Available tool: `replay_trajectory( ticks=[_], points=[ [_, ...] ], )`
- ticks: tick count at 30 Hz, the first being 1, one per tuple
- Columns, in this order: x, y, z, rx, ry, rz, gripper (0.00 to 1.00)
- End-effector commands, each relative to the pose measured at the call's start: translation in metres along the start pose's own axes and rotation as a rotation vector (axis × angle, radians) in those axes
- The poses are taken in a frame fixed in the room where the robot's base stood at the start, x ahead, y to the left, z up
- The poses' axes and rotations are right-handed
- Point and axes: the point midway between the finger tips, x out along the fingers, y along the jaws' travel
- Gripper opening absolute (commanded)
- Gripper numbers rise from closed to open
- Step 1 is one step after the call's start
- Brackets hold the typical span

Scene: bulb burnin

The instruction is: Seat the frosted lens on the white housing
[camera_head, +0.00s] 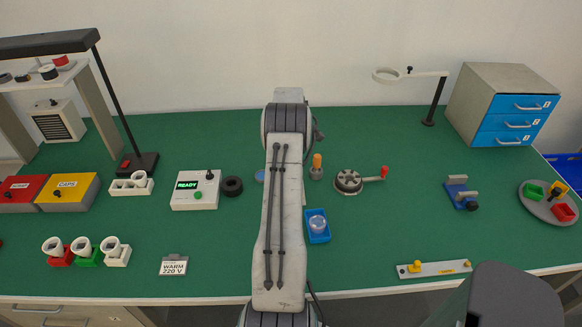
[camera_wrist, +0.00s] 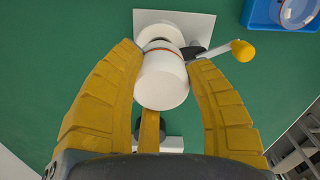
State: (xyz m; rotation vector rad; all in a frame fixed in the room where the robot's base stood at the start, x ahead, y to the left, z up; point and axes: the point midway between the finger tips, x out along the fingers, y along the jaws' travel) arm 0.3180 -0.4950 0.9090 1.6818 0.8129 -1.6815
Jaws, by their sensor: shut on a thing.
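My gripper (camera_wrist: 170,60) has its yellow fingers shut on a white cylindrical piece (camera_wrist: 162,88), with a plain round face toward the wrist camera. I cannot tell whether this piece is the white housing or the frosted lens. Just beyond it is a white square plate (camera_wrist: 196,24) with a round collar, where contact is unclear. A translucent round lens (camera_head: 317,224) lies in a blue tray (camera_head: 318,239), right of my arm. The tray also shows at the top right of the wrist view (camera_wrist: 262,18). My arm hides the gripper in the head view.
A lever with a yellow knob (camera_wrist: 243,50) sticks out right of the held piece. Round white parts on red (camera_head: 60,258), green (camera_head: 89,259) and white (camera_head: 118,259) bases stand at left. A crank device (camera_head: 348,181) stands right of my arm.

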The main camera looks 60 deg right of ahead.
Motion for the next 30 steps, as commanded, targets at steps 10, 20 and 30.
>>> replay_trajectory(
  ticks=[10,20,30],
  points=[
    [0.0026,-0.0001,0.0000,0.000,0.000,0.000,0.36],
    [0.0063,-0.0001,-0.0001,0.000,0.000,0.000,0.36],
    [0.0099,-0.0002,-0.0001,0.000,0.000,-0.001,0.36]
  ],
)
